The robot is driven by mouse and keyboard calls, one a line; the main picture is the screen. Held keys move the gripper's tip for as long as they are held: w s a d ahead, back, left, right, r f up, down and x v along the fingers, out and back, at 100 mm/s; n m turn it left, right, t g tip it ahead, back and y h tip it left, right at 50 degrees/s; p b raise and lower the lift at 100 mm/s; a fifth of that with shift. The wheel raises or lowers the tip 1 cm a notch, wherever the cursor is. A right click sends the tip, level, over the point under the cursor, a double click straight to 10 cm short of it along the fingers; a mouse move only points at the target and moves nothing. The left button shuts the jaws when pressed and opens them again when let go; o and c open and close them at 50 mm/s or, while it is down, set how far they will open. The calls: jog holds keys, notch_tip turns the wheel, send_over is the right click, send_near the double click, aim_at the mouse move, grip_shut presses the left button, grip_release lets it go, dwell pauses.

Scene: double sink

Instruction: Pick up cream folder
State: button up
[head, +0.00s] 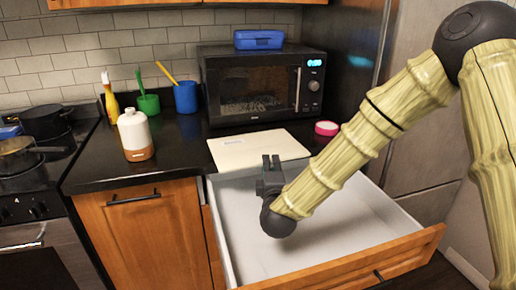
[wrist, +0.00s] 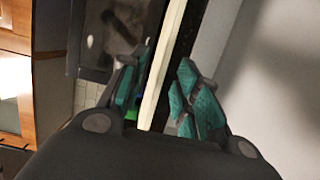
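The cream folder (head: 258,148) lies flat on the dark counter in front of the microwave, its front edge by the open drawer. My gripper (head: 270,161) is at this front edge, above the drawer's back part. In the wrist view the folder (wrist: 164,66) shows edge-on as a pale strip between my two fingers with teal pads. The fingers are apart. The strip runs close to the left finger, and a dark gap separates it from the right one. I cannot tell whether the left finger touches it.
An empty white drawer (head: 330,245) stands open below the counter. The black microwave (head: 262,85) carries a blue box (head: 259,40). A white and brown bottle (head: 134,135), a green cup (head: 148,104), a blue cup (head: 186,97) and a pink round item (head: 326,128) stand nearby.

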jog(key=shift+w+a+f, duration=0.1)
jog(key=shift+w+a, duration=0.1)
jog(key=shift+w, duration=1)
jog(key=shift+w+a+f, duration=0.1)
jog(key=shift+w+a, duration=0.1)
jog(key=shift+w, duration=0.95)
grip_shut()
